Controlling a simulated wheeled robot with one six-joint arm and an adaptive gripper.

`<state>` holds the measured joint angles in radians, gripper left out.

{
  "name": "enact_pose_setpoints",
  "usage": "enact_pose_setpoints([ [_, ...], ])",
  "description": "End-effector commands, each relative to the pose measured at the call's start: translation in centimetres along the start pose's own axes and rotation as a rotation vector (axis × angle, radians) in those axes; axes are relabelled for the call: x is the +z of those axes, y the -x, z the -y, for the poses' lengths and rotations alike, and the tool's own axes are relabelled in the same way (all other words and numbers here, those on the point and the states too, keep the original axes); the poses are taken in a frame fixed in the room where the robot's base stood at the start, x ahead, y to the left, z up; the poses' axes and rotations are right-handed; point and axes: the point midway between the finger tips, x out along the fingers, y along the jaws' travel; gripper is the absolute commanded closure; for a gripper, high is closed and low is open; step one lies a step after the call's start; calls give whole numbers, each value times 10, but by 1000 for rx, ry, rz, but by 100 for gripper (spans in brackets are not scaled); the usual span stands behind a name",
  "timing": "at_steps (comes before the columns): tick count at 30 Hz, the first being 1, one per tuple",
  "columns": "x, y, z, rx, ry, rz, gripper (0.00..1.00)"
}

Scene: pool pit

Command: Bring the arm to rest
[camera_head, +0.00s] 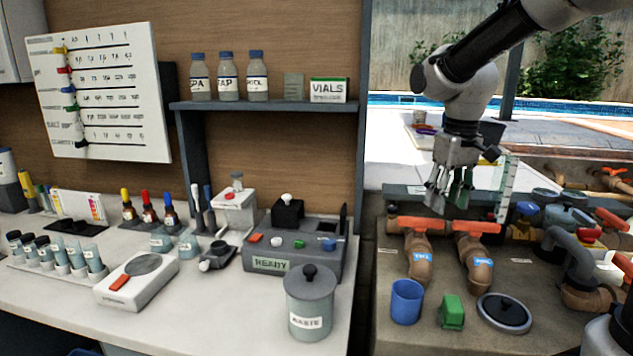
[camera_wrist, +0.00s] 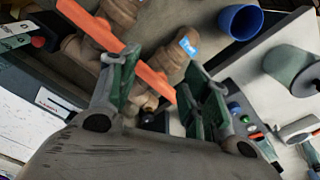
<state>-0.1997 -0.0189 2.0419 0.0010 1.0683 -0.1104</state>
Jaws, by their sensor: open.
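My gripper (camera_head: 449,192) hangs from my arm at the right of the head view, pointing down above the back of the pipework ledge. Its fingers stand apart with nothing held between them. In the wrist view my gripper (camera_wrist: 165,95) shows two green-padded fingers spread apart. Beyond them lie an orange valve handle (camera_wrist: 120,45) and brown pipes (camera_wrist: 185,50). In the head view the fingertips are close above the orange handles (camera_head: 418,223); I cannot tell whether they touch anything.
The blue cup (camera_head: 407,301), green block (camera_head: 452,311) and round dark lid (camera_head: 504,313) sit on the ledge in front. A white upright scale (camera_head: 507,188) stands just right of my gripper. The counter at left holds the waste jar (camera_head: 310,301) and the READY device (camera_head: 293,262).

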Motion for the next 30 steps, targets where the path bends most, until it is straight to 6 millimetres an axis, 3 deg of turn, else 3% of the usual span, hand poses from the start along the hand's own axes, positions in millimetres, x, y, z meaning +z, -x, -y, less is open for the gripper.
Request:
enact_pose_setpoints([
  [1, 30, 5, -3, 3, -46, -24, 52],
  [6, 125, 6, -9, 14, -186, -110, 52],
  [9, 170, 2, -9, 23, -234, -163, 52],
  [12, 201, 2, -9, 34, -263, -214, 52],
  [15, 215, 9, -10, 46, -285, -269, 52],
  [19, 219, 21, -13, 57, -302, -320, 52],
  [25, 220, 22, -14, 59, -309, -323, 52],
  [27, 220, 22, -14, 59, -309, -322, 63],
  [30, 220, 22, -14, 59, -309, -322, 64],
])
